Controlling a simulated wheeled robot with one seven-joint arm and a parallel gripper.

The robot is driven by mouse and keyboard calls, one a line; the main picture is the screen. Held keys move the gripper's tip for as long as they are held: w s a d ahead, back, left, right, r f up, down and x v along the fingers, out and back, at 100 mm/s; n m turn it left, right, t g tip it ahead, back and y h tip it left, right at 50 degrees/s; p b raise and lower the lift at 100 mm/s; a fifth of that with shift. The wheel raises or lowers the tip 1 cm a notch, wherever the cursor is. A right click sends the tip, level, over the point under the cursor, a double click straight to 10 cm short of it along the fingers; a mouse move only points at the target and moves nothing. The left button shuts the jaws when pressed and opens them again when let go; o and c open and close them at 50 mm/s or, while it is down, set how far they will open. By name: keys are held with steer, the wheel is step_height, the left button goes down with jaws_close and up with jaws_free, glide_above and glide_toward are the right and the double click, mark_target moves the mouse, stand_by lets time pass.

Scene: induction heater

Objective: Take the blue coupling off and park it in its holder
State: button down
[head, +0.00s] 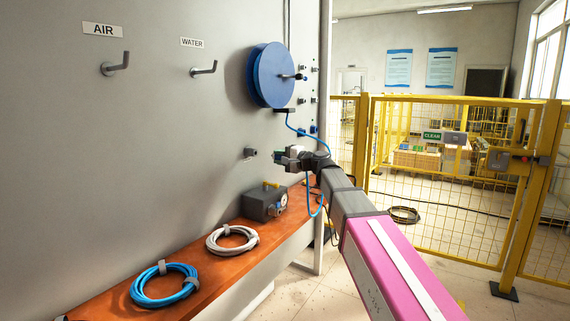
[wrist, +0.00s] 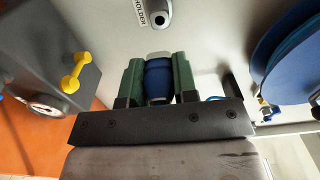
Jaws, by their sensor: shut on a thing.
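The blue coupling (wrist: 158,82) sits between the green fingers of my gripper (wrist: 158,68), which is shut on it. In the head view my gripper (head: 284,157) is close to the wall, just right of a short grey stub (head: 250,153). In the wrist view a round stub, the holder (wrist: 159,19), stands on the wall straight ahead of the coupling, beside a label (wrist: 139,12) reading HOLDER. A visible gap separates the coupling's pale front end from the holder. The coupling's rear is hidden by my gripper body.
A blue hose reel (head: 270,76) hangs on the wall; its thin blue hose (head: 311,137) runs down to my gripper. An orange bench (head: 190,290) below carries a grey box with a gauge (head: 264,203), a white hose coil (head: 232,240) and a blue hose coil (head: 164,285).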

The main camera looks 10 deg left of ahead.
steer(key=x, duration=0.7)
steer(key=shift+a, duration=0.25)
stand_by(0.5)
steer(key=shift+w+a, duration=0.35)
steer(key=shift+a, duration=0.2)
stand_by(1.8)
steer(key=c, duration=0.8)
jaws_free()
